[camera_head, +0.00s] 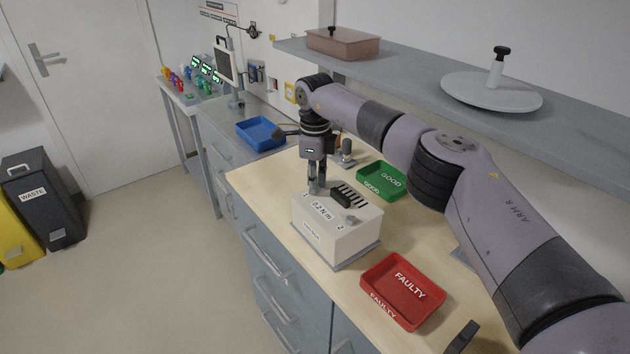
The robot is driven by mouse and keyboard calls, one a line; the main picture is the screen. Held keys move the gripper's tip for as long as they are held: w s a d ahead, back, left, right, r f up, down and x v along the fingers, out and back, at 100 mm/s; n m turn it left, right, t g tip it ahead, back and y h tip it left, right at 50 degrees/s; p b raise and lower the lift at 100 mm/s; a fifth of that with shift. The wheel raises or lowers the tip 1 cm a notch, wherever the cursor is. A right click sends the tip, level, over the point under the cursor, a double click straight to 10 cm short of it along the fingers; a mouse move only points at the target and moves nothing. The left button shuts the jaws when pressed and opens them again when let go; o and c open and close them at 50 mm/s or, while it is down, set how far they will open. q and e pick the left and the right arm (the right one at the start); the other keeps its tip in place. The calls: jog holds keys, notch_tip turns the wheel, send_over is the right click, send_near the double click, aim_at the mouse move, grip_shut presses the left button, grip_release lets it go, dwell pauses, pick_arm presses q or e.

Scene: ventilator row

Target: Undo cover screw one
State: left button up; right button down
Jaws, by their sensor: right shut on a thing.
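The white box (335,232) labelled "0.2 N m" stands on a grey base on the wooden worktop. Its top has a dark slotted vent, a black raised part (346,198), and the marks "1" and "2". My right gripper (317,188) points down at the far left corner of the top, beside mark "1". Its fingers are shut on what appears to be cover screw one, which they hide. I cannot tell how far the screw is out. Screw two is too small to make out near mark "2".
A green "GOOD" tray (381,181) lies behind the box and a red "FAULTY" tray (403,291) in front, right. A blue tray (261,133) is farther back. A shelf (400,73) runs along the wall above my right arm. Bare worktop lies between box and red tray.

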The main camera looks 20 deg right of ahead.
jog(key=shift+r, duration=0.1)
jog(key=c, duration=1.5)
grip_release()
notch_tip(320, 180, up, 12)
jog(key=shift+f, duration=0.1)
